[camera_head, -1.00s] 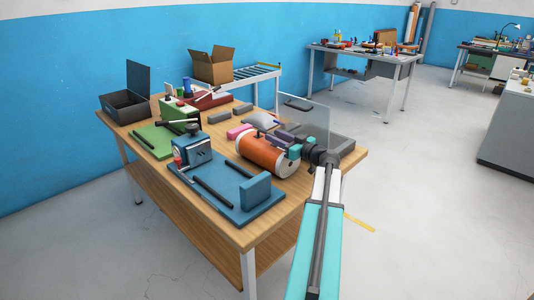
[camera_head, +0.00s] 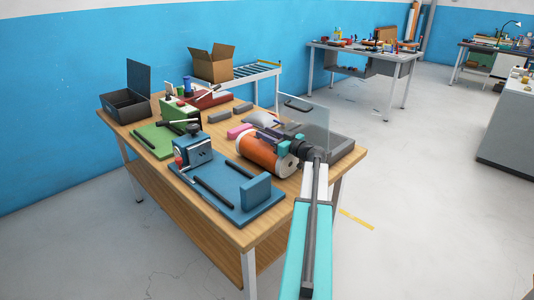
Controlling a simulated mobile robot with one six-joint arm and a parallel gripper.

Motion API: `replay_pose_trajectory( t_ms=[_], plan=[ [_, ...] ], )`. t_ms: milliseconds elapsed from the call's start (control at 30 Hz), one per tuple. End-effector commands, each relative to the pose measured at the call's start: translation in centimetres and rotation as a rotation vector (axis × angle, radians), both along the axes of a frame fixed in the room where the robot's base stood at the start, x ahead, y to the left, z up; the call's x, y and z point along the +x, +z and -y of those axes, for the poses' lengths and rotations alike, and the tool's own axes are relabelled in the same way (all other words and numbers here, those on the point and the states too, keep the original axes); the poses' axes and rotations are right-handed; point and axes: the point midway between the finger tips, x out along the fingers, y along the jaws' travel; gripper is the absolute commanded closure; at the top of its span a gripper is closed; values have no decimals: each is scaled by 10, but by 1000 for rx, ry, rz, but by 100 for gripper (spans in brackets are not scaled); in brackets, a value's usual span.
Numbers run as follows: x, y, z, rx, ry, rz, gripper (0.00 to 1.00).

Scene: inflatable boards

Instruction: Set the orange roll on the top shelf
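The orange roll (camera_head: 263,153) lies on its side on the wooden workbench (camera_head: 232,236), its pale round end facing the lower right. My gripper (camera_head: 277,138) is at the far right side of the roll, close above it, with teal and dark parts showing. Its fingertips are partly hidden and small, so I cannot tell whether they touch the roll or how far apart they are. No top shelf can be made out clearly in this view.
A blue board with a clamp (camera_head: 236,205) lies in front of the roll. A cardboard box (camera_head: 212,66) sits on a roller stand behind.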

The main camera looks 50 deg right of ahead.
Motion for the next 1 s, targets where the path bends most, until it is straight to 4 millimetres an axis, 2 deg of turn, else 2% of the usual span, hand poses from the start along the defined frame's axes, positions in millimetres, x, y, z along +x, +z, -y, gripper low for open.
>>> replay_pose_trajectory(
  t_ms=[200,400,1000],
  plan=[
    [0,0,0,0,0,0,67],
    [0,0,0,0,0,0,100],
    [0,0,0,0,0,0,100]
  ],
)
